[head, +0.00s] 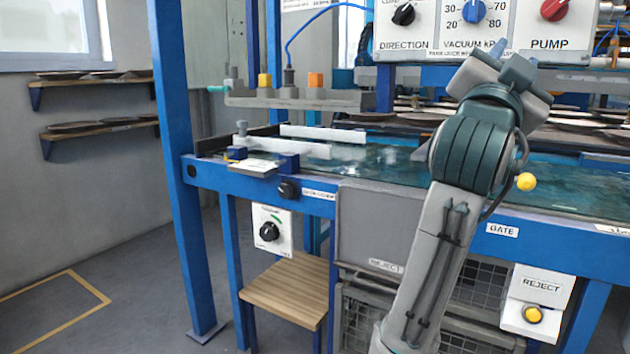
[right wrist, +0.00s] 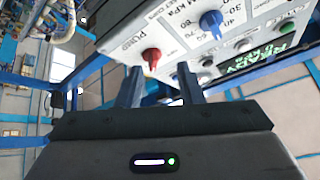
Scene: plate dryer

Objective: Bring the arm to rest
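My right arm (head: 445,225) rises from the bottom of the head view, right of centre, with its wrist in front of the lower edge of the control panel (head: 435,42). My right gripper (right wrist: 161,78) shows in the right wrist view with its two dark fingers apart and nothing visible between them. The fingers point towards the panel. The red PUMP knob (right wrist: 151,55) and blue vacuum knob (right wrist: 211,22) lie beyond the fingertips; contact cannot be told. In the head view the wrist hides the fingertips. My left gripper is in neither view.
The panel also shows the red PUMP knob (head: 554,9) in the head view. Below it runs a blue-framed wet table (head: 390,160). A yellow button (head: 533,314) is on the REJECT box at lower right. A wooden step (head: 285,290) stands at left. Open floor lies further left.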

